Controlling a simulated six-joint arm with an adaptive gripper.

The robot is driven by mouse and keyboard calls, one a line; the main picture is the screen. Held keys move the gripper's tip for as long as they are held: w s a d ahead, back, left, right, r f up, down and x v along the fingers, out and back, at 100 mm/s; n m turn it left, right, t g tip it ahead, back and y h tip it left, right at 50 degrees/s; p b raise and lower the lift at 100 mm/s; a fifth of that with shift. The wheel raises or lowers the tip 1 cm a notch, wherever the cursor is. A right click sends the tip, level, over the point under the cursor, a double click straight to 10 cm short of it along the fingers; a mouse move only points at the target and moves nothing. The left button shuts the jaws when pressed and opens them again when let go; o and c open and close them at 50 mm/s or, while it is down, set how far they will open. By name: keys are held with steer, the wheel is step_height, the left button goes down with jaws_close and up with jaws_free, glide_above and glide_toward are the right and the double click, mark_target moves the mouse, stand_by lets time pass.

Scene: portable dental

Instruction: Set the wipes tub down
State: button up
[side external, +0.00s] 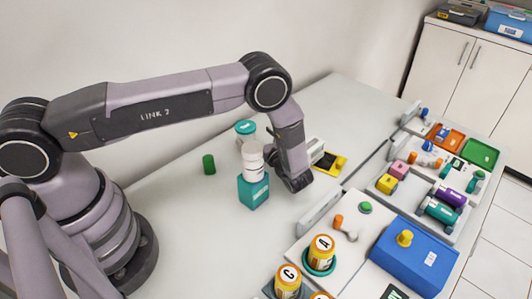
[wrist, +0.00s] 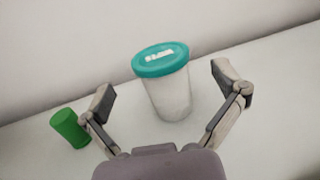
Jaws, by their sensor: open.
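The wipes tub is a pale, translucent-looking tub with a teal lid (wrist: 168,92). It stands upright on the table near the wall. In the side view its teal lid (side external: 245,127) shows behind a white bottle, which hides part of its body. My gripper (side external: 293,181) is low over the table, to the right of the tub in the side view. In the wrist view my gripper (wrist: 163,84) is open, its fingers spread to either side of the tub with gaps between. No finger visibly touches it.
A green cylinder (wrist: 69,128) stands left of the tub. A white bottle (side external: 253,163) sits above a teal box (side external: 254,191), close to my gripper's left in the side view. A yellow-and-black item (side external: 330,163) lies right. Trays and a blue box (side external: 413,255) fill the right side.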

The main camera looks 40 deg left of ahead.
steer(key=shift+s+d, duration=0.25)
steer(key=shift+d, duration=0.95)
steer(key=shift+d+r, duration=0.2)
steer(key=shift+r, duration=0.1)
steer(key=s+a+r+n+g+h, duration=0.2)
steer(key=s+r+n+h, duration=0.15)
steer(key=r, duration=0.45)
steer(key=s+a+r+n+g+h, duration=0.15)
steer(key=r+n, duration=0.25)
steer(key=r, duration=0.4)
steer(key=s+a+r+n+g+h, duration=0.1)
steer(key=s+r+n+g+h, duration=0.2)
steer(key=r, duration=0.5)
steer(key=s+d+r+n+t+h, duration=0.2)
steer(key=s+r+n+t+h, duration=0.2)
steer(key=s, duration=0.6)
steer(key=s+d+r+n+t+h, duration=0.1)
steer(key=s+r+n+t+h, duration=0.3)
steer(key=s, duration=0.7)
steer(key=shift+s+d+r+n+t+h, duration=0.25)
steer(key=shift+d+r+n+t+h, duration=0.15)
steer(key=shift+r+n+h, duration=0.7)
steer(key=shift+r+m+y, duration=0.25)
steer(key=shift+r+y, duration=0.05)
